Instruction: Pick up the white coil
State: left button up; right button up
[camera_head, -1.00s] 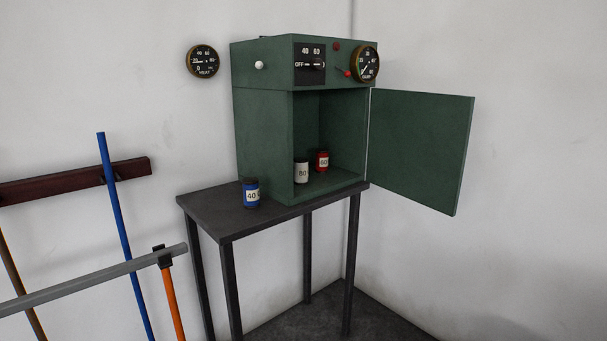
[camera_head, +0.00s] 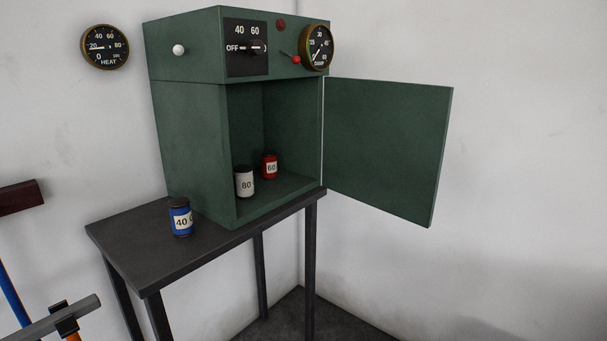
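The white coil (camera_head: 244,182), labelled 80, stands upright inside the open green cabinet (camera_head: 190,130), near the front left of its floor. A red coil (camera_head: 269,166), labelled 60, stands behind it and to the right, also inside the cabinet. A blue coil (camera_head: 181,217), labelled 40, stands on the dark table outside the cabinet, to its left. Neither of my grippers shows in the head view.
The cabinet door (camera_head: 387,150) is swung wide open to the right. A grey rail (camera_head: 50,322) and poles are at lower left. Gauges and a dial panel (camera_head: 246,48) are above the opening.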

aim_at(244, 176)
jog(key=z, duration=0.1)
jog(key=i, duration=1)
jog(key=u, duration=0.35)
